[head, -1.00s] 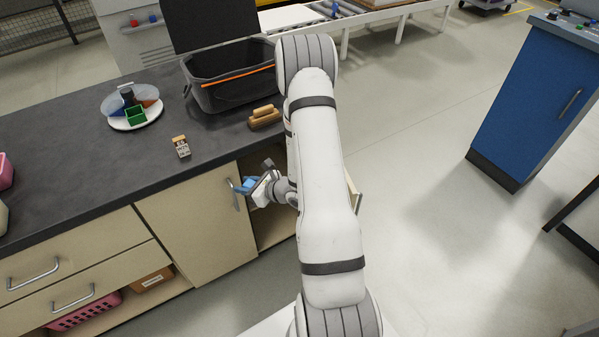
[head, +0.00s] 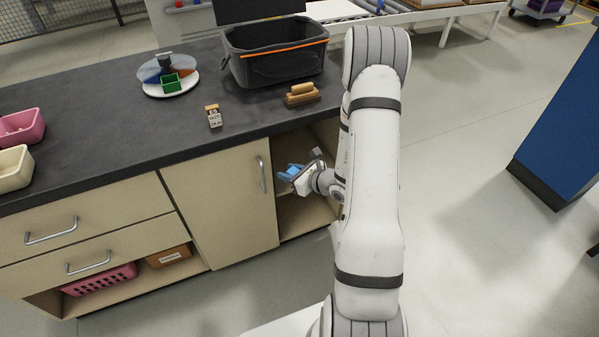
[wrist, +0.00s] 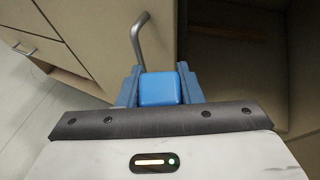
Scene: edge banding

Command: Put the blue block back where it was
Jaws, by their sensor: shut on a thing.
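The blue block (wrist: 160,89) is held between the two blue fingers of my gripper (wrist: 160,86) in the wrist view. In the head view my gripper (head: 288,173) is in front of the open compartment (head: 306,215) of the cabinet, right of the closed door with its handle (head: 262,174). The block is hard to tell from the blue fingers in that view. In the wrist view the door handle (wrist: 138,40) stands just beyond the block. My arm hides the right side of the compartment.
On the dark countertop (head: 130,135) are a grey bin (head: 275,65), a wooden brush (head: 301,94), a small labelled box (head: 213,116) and a round tray with a green box (head: 172,82). Pink and cream bins stand at the left. Open floor lies to the right.

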